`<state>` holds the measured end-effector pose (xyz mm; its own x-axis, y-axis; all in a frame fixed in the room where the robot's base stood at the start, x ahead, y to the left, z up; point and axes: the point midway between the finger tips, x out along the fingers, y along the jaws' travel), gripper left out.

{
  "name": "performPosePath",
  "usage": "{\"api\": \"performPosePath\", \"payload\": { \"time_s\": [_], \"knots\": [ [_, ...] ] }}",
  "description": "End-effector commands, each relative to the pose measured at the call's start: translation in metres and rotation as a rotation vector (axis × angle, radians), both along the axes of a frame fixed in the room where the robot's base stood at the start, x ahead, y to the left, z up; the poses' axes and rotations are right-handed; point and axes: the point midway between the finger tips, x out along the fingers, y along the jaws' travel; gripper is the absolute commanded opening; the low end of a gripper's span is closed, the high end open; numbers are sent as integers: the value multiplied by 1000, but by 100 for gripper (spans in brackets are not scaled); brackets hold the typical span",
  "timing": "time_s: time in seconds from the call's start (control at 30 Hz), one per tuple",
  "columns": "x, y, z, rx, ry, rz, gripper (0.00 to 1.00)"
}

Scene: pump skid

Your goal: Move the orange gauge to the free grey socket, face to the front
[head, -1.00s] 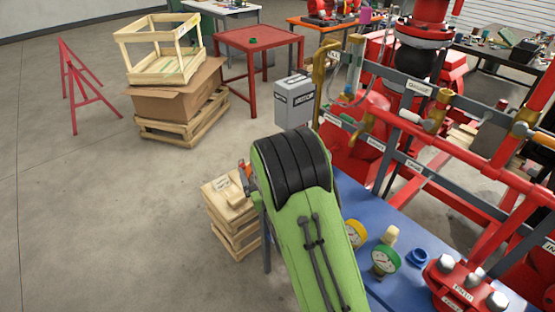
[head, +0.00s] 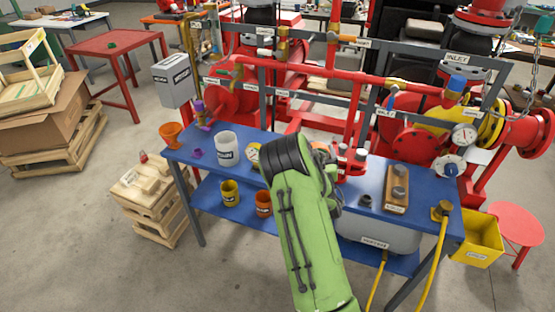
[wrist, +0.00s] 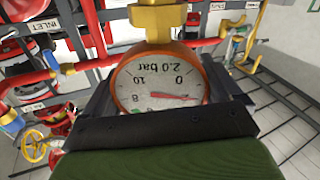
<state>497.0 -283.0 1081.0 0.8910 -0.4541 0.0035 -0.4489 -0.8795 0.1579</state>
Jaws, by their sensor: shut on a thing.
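The orange gauge (wrist: 160,84) fills the middle of the wrist view. Its white dial faces the wrist camera and its "2.0 bar" print appears upside down there. A brass fitting (wrist: 157,20) joins the gauge at the top of that picture. The dark jaws of my gripper (wrist: 158,95) are shut on the gauge from both sides. A small dark grey ring (head: 365,201), possibly the grey socket, sits on the blue bench (head: 335,215), right of my arm.
A white cup (head: 227,145), an orange cup (head: 170,135) and a partly hidden yellow gauge (head: 252,153) stand on the bench's left half. A wooden block (head: 397,188) lies on the right. Red pipes (head: 390,85) run behind. Wooden crates (head: 150,200) stand at left.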

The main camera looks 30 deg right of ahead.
Motion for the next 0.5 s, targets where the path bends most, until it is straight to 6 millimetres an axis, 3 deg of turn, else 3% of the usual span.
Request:
{"api": "performPosePath", "payload": {
  "time_s": [0.1, 0.3, 0.4, 0.5],
  "knots": [
    [-18, -57, -18, -4, 3, -76, 63],
    [-58, -142, -41, -2, 2, -178, 63],
    [-74, -169, -49, 0, 0, -207, 63],
    [-83, -184, -52, -1, -1, -223, 63]
  ]
}}
